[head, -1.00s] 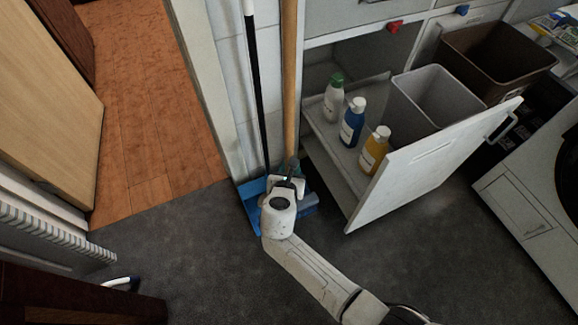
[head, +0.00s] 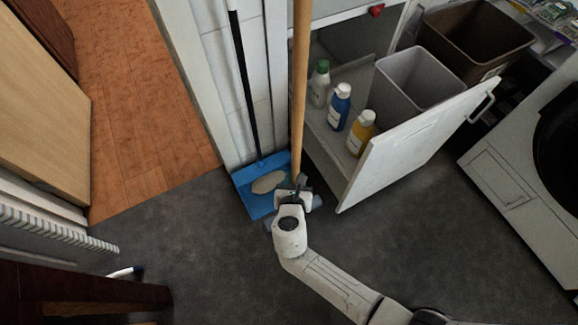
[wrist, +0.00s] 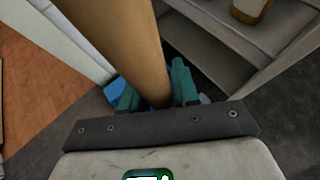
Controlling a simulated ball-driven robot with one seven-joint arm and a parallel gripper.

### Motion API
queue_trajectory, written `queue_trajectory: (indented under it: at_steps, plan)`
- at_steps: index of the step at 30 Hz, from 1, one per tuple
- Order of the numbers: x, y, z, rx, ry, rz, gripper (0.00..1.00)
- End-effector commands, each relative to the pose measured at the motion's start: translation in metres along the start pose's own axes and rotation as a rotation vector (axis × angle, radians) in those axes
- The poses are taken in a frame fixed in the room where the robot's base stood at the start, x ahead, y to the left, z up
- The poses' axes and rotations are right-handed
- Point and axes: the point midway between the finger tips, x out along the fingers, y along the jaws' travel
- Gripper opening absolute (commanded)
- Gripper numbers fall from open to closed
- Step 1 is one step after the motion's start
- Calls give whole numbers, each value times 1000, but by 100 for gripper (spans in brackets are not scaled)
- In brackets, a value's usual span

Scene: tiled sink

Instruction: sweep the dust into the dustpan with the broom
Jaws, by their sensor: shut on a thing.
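The broom's wooden handle (head: 299,90) stands nearly upright beside the open cabinet. My gripper (head: 294,190) is shut on the handle low down; in the wrist view the green fingers (wrist: 158,92) close around the thick handle (wrist: 118,35). The broom's grey-blue head shows only in part around my gripper. The blue dustpan (head: 250,201) stands on the floor against the tiled wall, with its black handle (head: 243,85) upright. A tan, flat patch that looks like dust (head: 268,182) lies in the dustpan. My gripper is at the dustpan's right side.

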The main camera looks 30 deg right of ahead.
Motion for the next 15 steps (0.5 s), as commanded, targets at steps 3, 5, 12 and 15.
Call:
queue_trajectory:
  at_steps: [3,5,12,15]
  plan:
    - [-13,-9,-4,-2,-1,0,0]
    - [-18,-13,-8,-1,-1,0,0]
    - [-40,-30,-21,-1,-1,-1,0]
    - [-48,-36,-25,-1,-2,0,0]
